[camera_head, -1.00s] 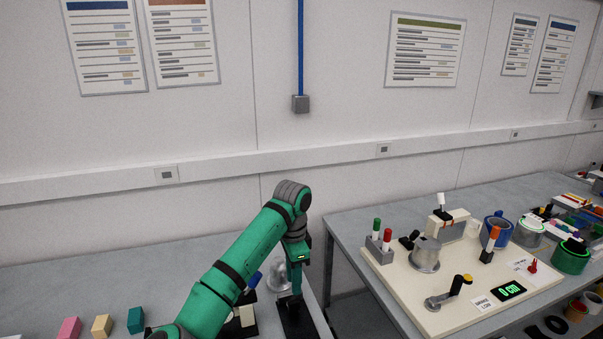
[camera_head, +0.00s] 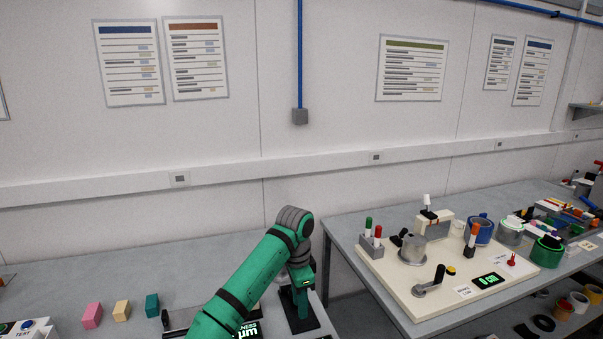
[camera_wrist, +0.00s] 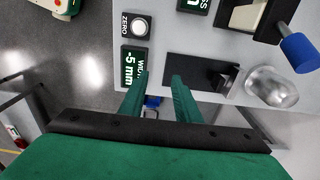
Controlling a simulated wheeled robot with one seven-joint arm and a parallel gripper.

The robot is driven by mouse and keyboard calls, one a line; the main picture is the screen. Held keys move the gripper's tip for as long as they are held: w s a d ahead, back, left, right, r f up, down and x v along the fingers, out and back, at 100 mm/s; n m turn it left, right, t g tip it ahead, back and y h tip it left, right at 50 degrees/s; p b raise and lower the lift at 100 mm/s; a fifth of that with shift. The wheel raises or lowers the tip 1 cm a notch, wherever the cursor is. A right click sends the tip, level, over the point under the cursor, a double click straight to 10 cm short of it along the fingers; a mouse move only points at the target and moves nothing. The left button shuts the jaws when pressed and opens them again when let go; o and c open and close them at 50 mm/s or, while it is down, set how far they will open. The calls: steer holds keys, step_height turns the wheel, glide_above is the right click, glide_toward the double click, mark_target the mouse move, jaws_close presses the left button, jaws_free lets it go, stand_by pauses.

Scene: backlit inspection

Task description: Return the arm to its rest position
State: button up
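My green arm (camera_head: 245,285) reaches up from the bottom of the head view and bends down at a dark grey wrist joint. My gripper (camera_wrist: 158,88) points down over the left bench (camera_head: 180,265). In the wrist view its two green fingers are apart with nothing between them. In the head view the gripper is seen side-on above a black plate (camera_head: 303,322), and whether the tips touch anything cannot be told there.
Pink (camera_head: 92,316), tan (camera_head: 122,310) and teal (camera_head: 152,305) blocks stand left. A second bench holds a cream board (camera_head: 425,300). A gap separates the benches.

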steer(key=s+d+f+n+t+h, duration=0.1)
steer(key=s+d+f+t+h, duration=0.15)
steer(key=d+f, duration=0.65)
steer(key=s+d+f+n+t+h, duration=0.15)
steer(key=d+f+h, duration=0.35)
steer(key=d, duration=0.9)
steer(key=s+d+f+n+t+h, duration=0.2)
steer(key=s+d+f+n+t, duration=0.3)
steer(key=s, duration=0.3)
steer(key=s+a+f+n+t+y, duration=0.2)
steer(key=s+a+f+n+y, duration=0.15)
steer(key=s+a, duration=0.6)
steer(key=s+a+f+n+t+y, duration=0.3)
steer(key=s+a+n, duration=0.2)
steer(key=s, duration=0.9)
steer(key=s+a+r+y, duration=0.1)
steer(key=s+a+r, duration=0.4)
steer(key=s, duration=0.4)
steer(key=s+a+r+m+t+y, duration=0.1)
steer(key=s+a+r+y, duration=0.1)
steer(key=s+a+r, duration=0.4)
steer(key=s+a, duration=0.2)
steer(key=s, duration=0.1)
steer(key=shift+r+m+y, duration=0.3)
